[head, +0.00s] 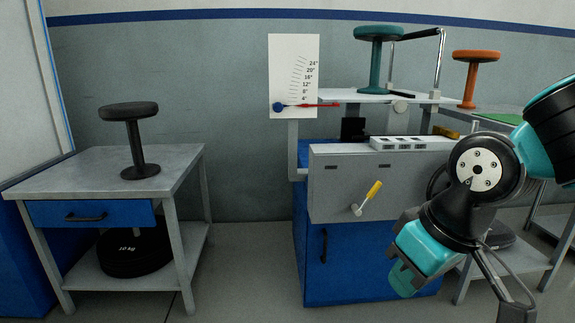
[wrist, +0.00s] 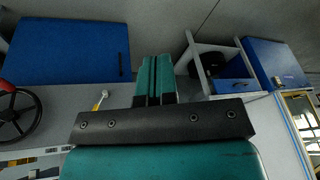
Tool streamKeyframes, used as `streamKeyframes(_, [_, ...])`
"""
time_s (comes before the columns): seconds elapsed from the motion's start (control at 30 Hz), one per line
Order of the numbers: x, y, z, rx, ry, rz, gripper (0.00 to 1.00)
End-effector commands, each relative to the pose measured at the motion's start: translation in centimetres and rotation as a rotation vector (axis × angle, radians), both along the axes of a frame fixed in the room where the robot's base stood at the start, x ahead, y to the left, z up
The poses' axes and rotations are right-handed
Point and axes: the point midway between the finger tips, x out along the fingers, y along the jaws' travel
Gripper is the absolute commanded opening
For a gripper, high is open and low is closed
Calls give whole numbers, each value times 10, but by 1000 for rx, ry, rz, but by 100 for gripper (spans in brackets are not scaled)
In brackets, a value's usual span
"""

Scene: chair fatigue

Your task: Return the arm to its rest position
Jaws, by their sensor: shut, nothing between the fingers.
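My arm (head: 480,170) reaches in from the right of the head view and bends downward. My gripper (head: 402,280) hangs low in front of the blue cabinet, toward its right side. In the wrist view its two teal fingers (wrist: 153,78) lie side by side, shut and empty. In the head view the gripper is apart from the yellow-handled lever (head: 367,198), which is above and left of it.
A test bench with a grey panel (head: 335,185), blue cabinet (head: 325,270) and angle scale (head: 293,75) stands at centre. A black stool (head: 135,140) stands on the left table (head: 85,172). Floor between them is clear.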

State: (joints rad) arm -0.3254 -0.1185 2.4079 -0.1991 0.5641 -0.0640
Motion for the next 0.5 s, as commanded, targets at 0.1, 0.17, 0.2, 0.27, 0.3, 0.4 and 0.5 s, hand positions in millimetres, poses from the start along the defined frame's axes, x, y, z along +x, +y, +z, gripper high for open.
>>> streamKeyframes(0.1, [-58, 3, 7, 65, 99, 66, 0])
streamKeyframes(0.17, [-85, 4, 9, 91, 145, 102, 0])
streamKeyframes(0.2, [-104, 6, 10, 106, 174, 129, 0])
streamKeyframes(0.27, [-102, 7, 36, 105, 178, 130, 0])
streamKeyframes(0.3, [-101, 7, 46, 104, 179, 130, 0])
streamKeyframes(0.4, [-101, 7, 70, 103, 178, 130, 0])
streamKeyframes(0.5, [-100, 7, 99, 104, 176, 130, 0])
